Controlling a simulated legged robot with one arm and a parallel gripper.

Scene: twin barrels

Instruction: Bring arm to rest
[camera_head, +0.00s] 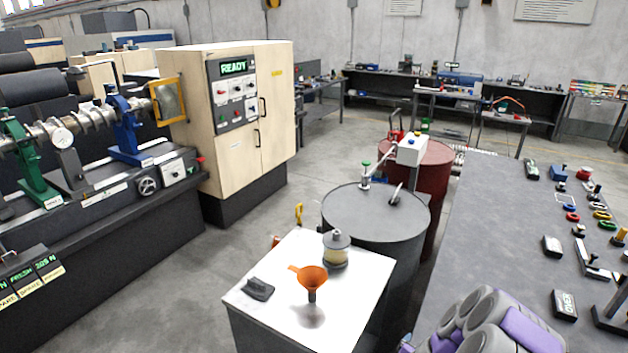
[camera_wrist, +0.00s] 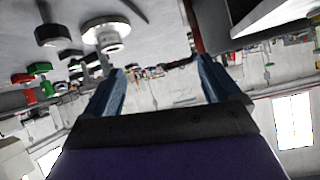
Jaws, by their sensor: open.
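My gripper (camera_wrist: 161,74) shows in the wrist view with its two blue fingers spread wide apart. Nothing is between the fingers; only the distant room shows behind them. In the head view my folded grey and purple arm is at the lower right, beside the grey bench (camera_head: 480,215); the fingers cannot be made out there. The wrist view appears upside down, with the bench top and its items along the top edge. A dark grey barrel (camera_head: 372,222) and a red barrel (camera_head: 433,165) stand left of the bench.
A white-topped stand (camera_head: 262,318) in front of the grey barrel holds an orange funnel (camera_head: 312,280) and a jar (camera_head: 336,250). Several small items lie along the bench's right side. A cabinet (camera_head: 225,130) reading READY and a machine stand left. Open floor lies between.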

